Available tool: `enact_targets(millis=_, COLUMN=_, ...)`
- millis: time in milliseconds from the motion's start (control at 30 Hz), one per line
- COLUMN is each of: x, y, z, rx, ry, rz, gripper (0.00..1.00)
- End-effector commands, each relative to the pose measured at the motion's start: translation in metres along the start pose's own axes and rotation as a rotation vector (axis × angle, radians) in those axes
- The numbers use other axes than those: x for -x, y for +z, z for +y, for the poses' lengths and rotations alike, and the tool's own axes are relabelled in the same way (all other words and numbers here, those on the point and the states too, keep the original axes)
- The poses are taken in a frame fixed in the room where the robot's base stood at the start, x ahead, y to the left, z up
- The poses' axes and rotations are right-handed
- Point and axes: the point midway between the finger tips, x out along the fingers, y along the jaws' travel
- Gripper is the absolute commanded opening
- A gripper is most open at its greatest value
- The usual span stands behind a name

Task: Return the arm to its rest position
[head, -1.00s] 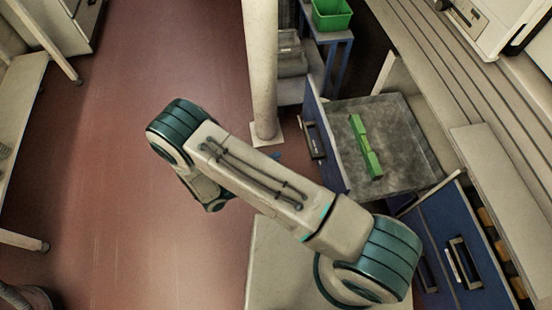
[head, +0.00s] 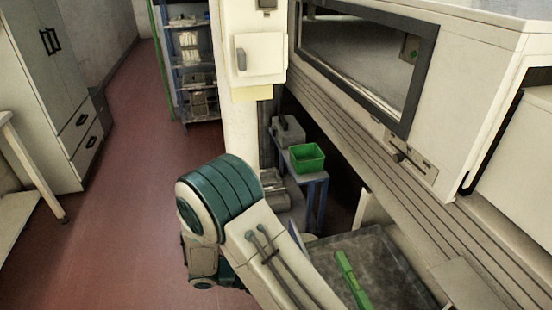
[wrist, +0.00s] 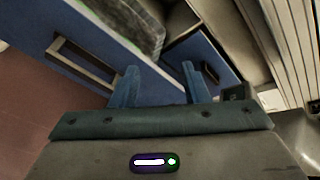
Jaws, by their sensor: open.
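My gripper (wrist: 160,88) shows in the wrist view as two blue fingers set apart, open with nothing between them. Beyond the fingers are the blue front of an open drawer with a long handle and another blue front with a dark handle. In the head view my arm is folded over the lower middle of the picture, in front of the open drawer. My gripper itself cannot be made out in the head view.
The open drawer (head: 395,262) at lower right holds a long green object (head: 350,280). A green bin (head: 307,157) stands on a blue table behind. A white post rises beside my arm. The tunnel machine (head: 460,60) fills the upper right. Red floor at left is clear.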

Motion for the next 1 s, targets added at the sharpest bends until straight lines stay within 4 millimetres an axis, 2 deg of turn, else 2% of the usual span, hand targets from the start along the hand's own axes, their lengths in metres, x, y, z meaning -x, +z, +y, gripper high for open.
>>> enact_targets(millis=33, x=0.001, y=0.016, z=-0.022, rx=-0.087, ry=0.008, rz=0.066, gripper=0.42)
enact_targets(millis=300, x=-0.005, y=0.058, z=-0.106, rx=-0.570, ry=0.009, rz=0.405, gripper=0.42)
enact_targets(millis=700, x=-0.002, y=0.100, z=-0.223, rx=-1.313, ry=-0.083, rz=0.882, gripper=0.42)
enact_targets(millis=1000, x=0.008, y=0.123, z=-0.301, rx=-1.871, ry=-0.207, rz=1.230, gripper=0.42)
